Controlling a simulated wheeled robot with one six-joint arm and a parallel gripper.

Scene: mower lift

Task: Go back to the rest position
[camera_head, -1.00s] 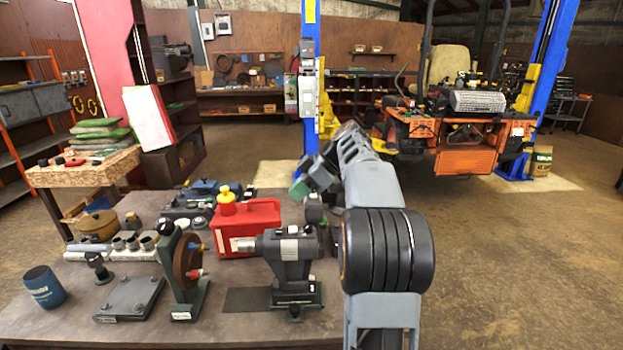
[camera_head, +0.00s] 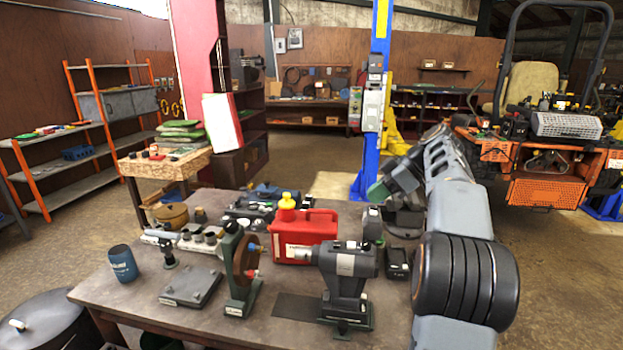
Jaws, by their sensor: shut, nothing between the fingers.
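My arm reaches away from the lower right of the view, over the right end of the workbench (camera_head: 120,293). Its grey forearm slopes up and away, then bends down and left at the wrist. My gripper (camera_head: 380,190) is at the far end of the arm, small and dark with a green part. It is shut and holds nothing that I can see. It is behind the grey bench vise and right of the red fuel can (camera_head: 300,237). Its fingertips are hard to make out. I cannot tell how high it is above the bench.
A blue lift post (camera_head: 373,110) and an orange mower (camera_head: 545,185) stand behind. Open floor lies at right.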

